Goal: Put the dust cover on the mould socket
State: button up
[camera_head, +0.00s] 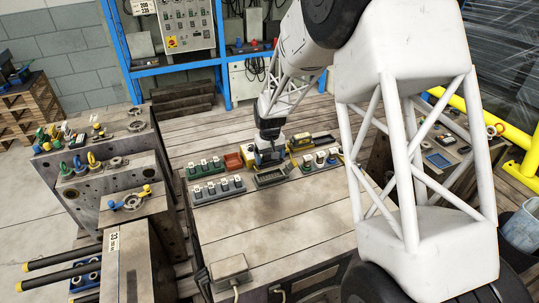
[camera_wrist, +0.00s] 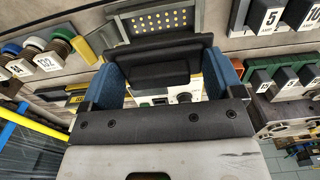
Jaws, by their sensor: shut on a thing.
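My gripper (camera_head: 269,155) is low over the wooden bench in the head view. In the wrist view its two blue fingers (camera_wrist: 165,82) are closed on a black block-like piece, which I take to be the dust cover (camera_wrist: 150,70). Its underside is hidden. The mould socket (camera_wrist: 112,22), a grey frame around rows of gold contacts, lies just beyond the cover at the top of the wrist view. In the head view the socket (camera_head: 271,178) appears as a grey-green frame just in front of my gripper. The contacts are exposed; the cover appears beside the socket, not over it.
Grey racks of numbered plugs stand left (camera_head: 217,189) and right (camera_head: 320,160) of the socket. A grey box (camera_head: 230,268) sits at the front. The bench middle (camera_head: 285,220) is clear.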

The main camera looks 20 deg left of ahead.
jog(key=shift+f, duration=2.35)
jog(key=shift+f, duration=0.9)
dwell(1.1)
jog(key=o, duration=0.7)
jog(key=shift+r, duration=0.1)
jog(key=shift+r, duration=3.7)
